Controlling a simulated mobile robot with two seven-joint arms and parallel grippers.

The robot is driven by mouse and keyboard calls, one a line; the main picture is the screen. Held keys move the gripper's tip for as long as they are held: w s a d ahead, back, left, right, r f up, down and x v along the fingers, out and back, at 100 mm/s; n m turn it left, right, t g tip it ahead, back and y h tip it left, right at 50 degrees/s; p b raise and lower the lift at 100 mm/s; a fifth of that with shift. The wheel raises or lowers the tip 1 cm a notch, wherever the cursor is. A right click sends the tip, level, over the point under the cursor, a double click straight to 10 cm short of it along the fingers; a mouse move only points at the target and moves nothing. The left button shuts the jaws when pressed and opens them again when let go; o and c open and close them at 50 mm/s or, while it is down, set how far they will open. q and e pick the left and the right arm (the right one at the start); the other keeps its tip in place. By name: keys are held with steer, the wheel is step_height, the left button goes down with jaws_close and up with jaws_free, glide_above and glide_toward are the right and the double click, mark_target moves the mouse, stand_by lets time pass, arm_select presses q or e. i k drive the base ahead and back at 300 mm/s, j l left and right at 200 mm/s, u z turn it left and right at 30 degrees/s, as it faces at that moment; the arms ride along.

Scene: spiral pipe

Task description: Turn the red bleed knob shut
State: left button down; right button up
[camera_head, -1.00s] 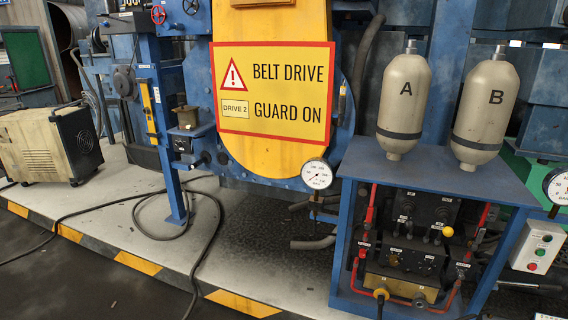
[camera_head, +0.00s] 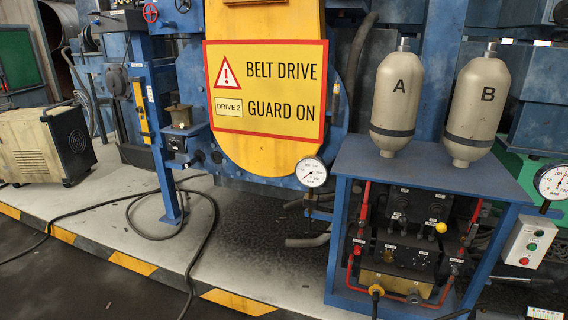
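The blue hydraulic stand (camera_head: 432,172) is at the right, with a valve panel under its top. A yellow ball knob (camera_head: 441,228) is on the same panel. Neither of my grippers is in view.
Beige bottles A (camera_head: 396,98) and B (camera_head: 480,108) stand on the top. A round gauge (camera_head: 312,172) is left of the stand; another gauge (camera_head: 552,181) is right. A button box (camera_head: 529,243) is at far right. A black cable (camera_head: 205,240) crosses the floor.

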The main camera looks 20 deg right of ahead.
mark_target(357, 248)
steer(key=z, duration=1.4)
